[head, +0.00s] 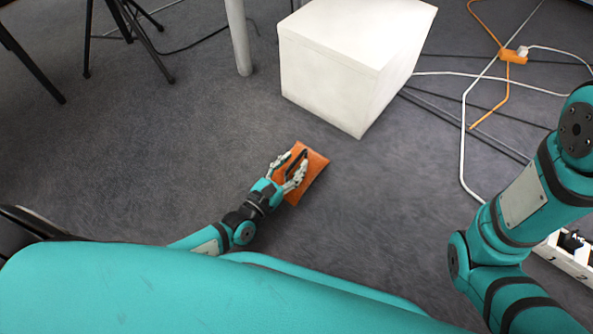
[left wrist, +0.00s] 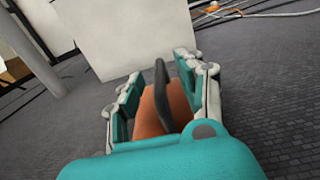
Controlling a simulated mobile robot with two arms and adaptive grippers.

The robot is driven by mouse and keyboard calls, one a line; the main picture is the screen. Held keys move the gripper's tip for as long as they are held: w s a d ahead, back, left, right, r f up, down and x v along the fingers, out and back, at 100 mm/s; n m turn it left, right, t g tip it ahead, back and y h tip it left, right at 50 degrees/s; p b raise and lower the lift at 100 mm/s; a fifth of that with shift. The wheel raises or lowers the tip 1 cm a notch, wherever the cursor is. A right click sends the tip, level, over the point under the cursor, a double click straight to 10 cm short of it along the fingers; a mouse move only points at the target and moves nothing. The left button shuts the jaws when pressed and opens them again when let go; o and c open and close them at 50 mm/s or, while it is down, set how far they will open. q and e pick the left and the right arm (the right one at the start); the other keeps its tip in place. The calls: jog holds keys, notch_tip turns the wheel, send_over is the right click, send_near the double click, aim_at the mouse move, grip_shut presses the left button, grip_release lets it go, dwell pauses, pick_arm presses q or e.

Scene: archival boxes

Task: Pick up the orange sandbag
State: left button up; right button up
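The orange sandbag (head: 313,172) lies on the grey carpet in front of a white box, with a black strap handle on top. My left gripper (head: 292,163) reaches over the bag, its fingers spread on either side of the handle. In the left wrist view the sandbag (left wrist: 150,118) and its dark handle show between the open fingers of my left gripper (left wrist: 161,85). Gaps seem to remain beside the handle; finger contact with the bag cannot be told. My right arm stands at the right of the head view; its gripper is out of frame.
The white box (head: 345,62) stands just behind the bag, and a pale table leg (head: 238,38) is to its left. White and orange cables and an orange socket block (head: 513,55) lie at the right. The carpet left of the bag is clear.

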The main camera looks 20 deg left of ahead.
pick_arm(q)
jog(key=shift+b+x, duration=0.3)
jog(key=shift+x, duration=1.1)
jog(key=shift+s, duration=0.1)
grip_shut()
jog(key=shift+r, duration=0.1)
